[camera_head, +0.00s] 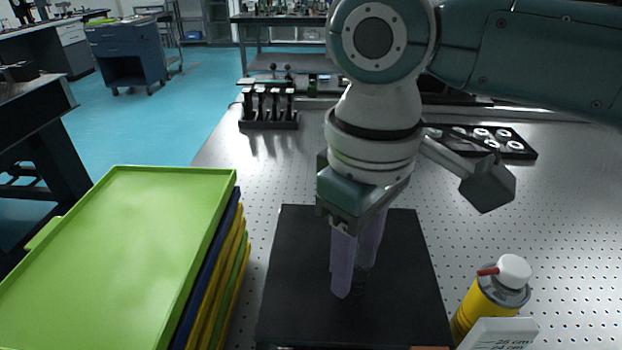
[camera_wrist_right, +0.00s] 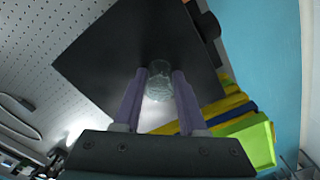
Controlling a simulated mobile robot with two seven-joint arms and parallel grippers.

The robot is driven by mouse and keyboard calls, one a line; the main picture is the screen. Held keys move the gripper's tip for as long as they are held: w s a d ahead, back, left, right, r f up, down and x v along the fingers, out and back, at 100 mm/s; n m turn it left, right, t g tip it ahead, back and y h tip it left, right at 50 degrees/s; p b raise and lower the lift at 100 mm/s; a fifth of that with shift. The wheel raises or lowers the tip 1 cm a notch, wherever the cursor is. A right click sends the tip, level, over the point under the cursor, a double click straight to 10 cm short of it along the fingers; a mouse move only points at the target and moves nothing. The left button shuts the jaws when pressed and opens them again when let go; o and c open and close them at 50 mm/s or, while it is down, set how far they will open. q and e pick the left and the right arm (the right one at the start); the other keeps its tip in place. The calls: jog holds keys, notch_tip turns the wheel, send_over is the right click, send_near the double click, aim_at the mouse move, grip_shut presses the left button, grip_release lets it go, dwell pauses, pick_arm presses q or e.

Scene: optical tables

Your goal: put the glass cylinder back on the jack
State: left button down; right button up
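The jack shows as a broad black square top plate (camera_head: 300,290) in the middle front of the head view. It also shows in the wrist view (camera_wrist_right: 120,50). The glass cylinder (camera_wrist_right: 159,82) is clear and sits between the two purple fingers of my right gripper (camera_wrist_right: 159,78), filling the gap between them. In the head view my right gripper (camera_head: 352,275) points down over the plate, and the glass is faint and mostly hidden by the fingers. I cannot tell whether its base touches the plate. My left gripper is out of view.
A stack of trays with a green one (camera_head: 120,255) on top stands left of the jack. A yellow bottle with a white cap (camera_head: 490,300) stands close on the right. A black rack (camera_head: 268,122) and a tray of round parts (camera_head: 515,150) lie farther back.

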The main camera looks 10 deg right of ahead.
jog(key=o, duration=0.5)
jog(key=shift+c, duration=0.2)
notch_tip(320, 180, up, 12)
jog(key=shift+r+p, duration=0.2)
jog(key=shift+p, duration=0.2)
